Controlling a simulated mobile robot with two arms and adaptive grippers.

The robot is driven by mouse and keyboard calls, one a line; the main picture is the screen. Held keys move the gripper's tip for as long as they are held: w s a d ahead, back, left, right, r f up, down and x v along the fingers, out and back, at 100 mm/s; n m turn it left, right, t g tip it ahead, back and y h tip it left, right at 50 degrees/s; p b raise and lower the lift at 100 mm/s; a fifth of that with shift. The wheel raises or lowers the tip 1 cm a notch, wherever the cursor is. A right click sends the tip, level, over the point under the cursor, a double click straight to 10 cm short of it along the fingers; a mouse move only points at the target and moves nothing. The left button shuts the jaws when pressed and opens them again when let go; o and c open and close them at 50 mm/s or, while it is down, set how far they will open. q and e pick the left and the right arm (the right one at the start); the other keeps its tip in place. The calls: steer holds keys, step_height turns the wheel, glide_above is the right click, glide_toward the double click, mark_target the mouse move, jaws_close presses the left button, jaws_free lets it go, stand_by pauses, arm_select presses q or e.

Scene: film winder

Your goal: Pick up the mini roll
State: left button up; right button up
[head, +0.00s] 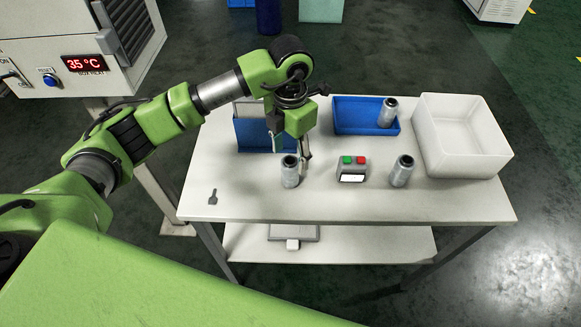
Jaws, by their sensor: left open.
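Three small grey cylindrical rolls of similar look stand upright at the table. One mini roll (290,174) is at the front left of the table, a second roll (402,172) is at the front right, and a third roll (387,113) is in the blue tray (350,124). My left gripper (290,150) is open and points down, just above and behind the front left roll. Its fingers are spread, and nothing shows between them. Whether a finger touches the roll cannot be told. My right gripper is not in view.
A control box (352,168) with green and red buttons stands between the front rolls. A blue holder (254,132) is behind my left gripper. A white bin (462,135) stands at the right. A small dark tool (213,197) lies front left. The front strip is mostly clear.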

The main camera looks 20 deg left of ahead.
mark_target(290, 159)
arm_select(q)
step_height(290, 159, down, 3)
steer(key=f+p, duration=0.1)
steer(key=f, duration=0.1)
steer(key=f+p, duration=0.2)
steer(key=shift+s+d, duration=0.1)
steer(key=shift+s, duration=0.1)
steer(key=shift+f, duration=0.65)
steer(key=c, duration=1.2)
